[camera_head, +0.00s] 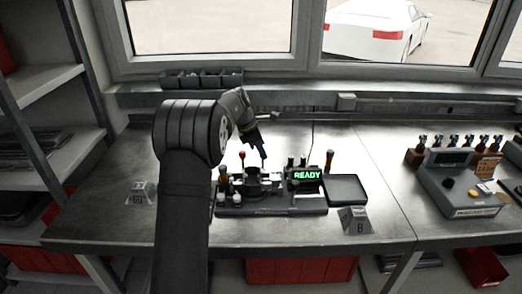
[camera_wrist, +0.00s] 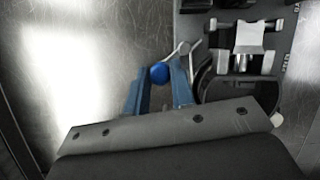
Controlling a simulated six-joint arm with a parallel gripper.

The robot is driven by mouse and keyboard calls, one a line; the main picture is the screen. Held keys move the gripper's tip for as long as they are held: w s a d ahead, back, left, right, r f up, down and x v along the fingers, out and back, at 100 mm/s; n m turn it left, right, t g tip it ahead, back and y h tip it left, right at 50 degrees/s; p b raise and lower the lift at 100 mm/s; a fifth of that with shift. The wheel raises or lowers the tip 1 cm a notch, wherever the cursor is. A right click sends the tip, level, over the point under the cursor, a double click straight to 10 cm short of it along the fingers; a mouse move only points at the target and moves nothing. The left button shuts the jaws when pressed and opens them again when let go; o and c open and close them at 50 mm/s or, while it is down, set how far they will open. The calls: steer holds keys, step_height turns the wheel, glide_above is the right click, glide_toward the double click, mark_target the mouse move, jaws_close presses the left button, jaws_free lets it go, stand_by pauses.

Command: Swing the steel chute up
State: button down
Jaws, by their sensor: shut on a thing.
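My gripper (camera_head: 263,152) is above the engine rig (camera_head: 270,210) on the bench, pointing down. A thin steel rod (camera_wrist: 184,48) lies just beyond the knob, beside the rig's dark body. A pale steel piece (camera_wrist: 249,38) sits across the rig to the right; I cannot tell whether this is the steel chute or whether the knob belongs to it. My wrist and fingers hide part of the rig.
A lit READY display (camera_head: 307,175) and a black tray (camera_head: 347,189) stand to the right of the rig's middle. A red-topped post (camera_head: 242,156) rises at its left. Dark bins (camera_head: 202,78) sit at the window. The bench's left side is mostly clear.

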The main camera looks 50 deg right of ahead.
steer(key=shift+d+m, duration=0.1)
steer(key=shift+m, duration=0.2)
steer(key=m, duration=0.1)
steer(key=d+m+g, duration=0.1)
steer(key=shift+m+y, duration=0.3)
steer(key=shift+m, duration=0.1)
steer(key=shift+s+d+m+g+y, duration=0.15)
steer(key=shift+s+d+m+y, duration=0.45)
steer(key=shift+m, duration=1.25)
steer(key=shift+s+d+m+g+y, duration=0.1)
steer(key=shift+s+d+m+y, duration=0.5)
steer(key=shift+m, duration=1.2)
steer(key=shift+s+d+m+g+y, duration=0.25)
steer(key=shift+m+y, duration=0.65)
steer(key=shift+m, duration=0.95)
